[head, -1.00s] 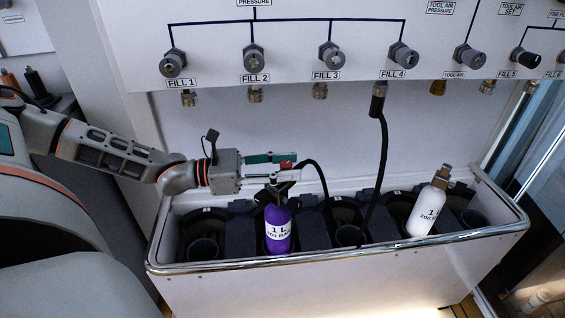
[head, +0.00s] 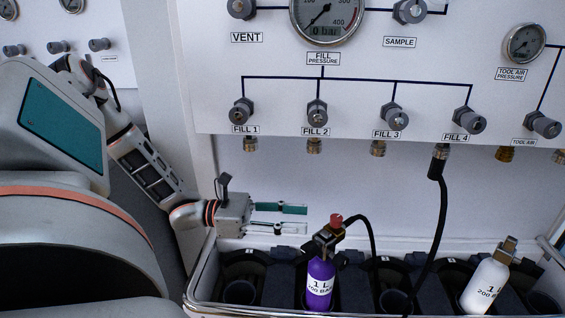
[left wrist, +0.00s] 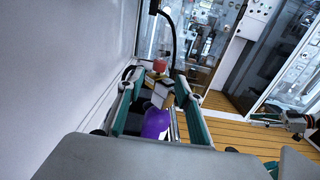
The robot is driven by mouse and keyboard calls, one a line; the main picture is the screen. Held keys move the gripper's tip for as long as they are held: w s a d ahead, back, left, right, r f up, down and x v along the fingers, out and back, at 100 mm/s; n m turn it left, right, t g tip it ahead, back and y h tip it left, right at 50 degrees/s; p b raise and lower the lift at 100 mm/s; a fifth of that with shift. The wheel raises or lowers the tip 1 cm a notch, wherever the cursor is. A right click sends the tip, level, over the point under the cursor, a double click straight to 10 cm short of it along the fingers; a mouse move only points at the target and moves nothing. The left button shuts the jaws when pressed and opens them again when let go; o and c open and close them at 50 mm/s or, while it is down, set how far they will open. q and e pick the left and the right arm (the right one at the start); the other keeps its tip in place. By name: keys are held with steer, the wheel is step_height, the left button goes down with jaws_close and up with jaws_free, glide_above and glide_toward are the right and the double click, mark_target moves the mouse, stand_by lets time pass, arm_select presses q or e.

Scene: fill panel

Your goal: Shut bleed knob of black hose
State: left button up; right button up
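A purple bottle (head: 320,281) labelled 1 L stands in the bin, with a dark valve fitting and a red knob (head: 336,220) on top. The black hose (head: 442,205) hangs from the connector under FILL 4, and a black hose end arches to the fitting beside the red knob. My left gripper (head: 307,219) is open and empty, left of the knob and apart from it, fingers pointing right. In the left wrist view, the red knob (left wrist: 160,65) and purple bottle (left wrist: 155,124) show beyond and between the open fingers. The knob's setting cannot be told.
A white bottle (head: 485,286) leans in the bin at the right. The bin's front rim (head: 205,303) and dark dividers surround the bottles. The panel with the FILL 2 knob (head: 317,112) and brass fittings rises behind. A mechanical part (left wrist: 298,122), possibly my right gripper, shows at right.

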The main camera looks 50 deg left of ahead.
arm_select(q)
steer(key=shift+v, duration=1.3)
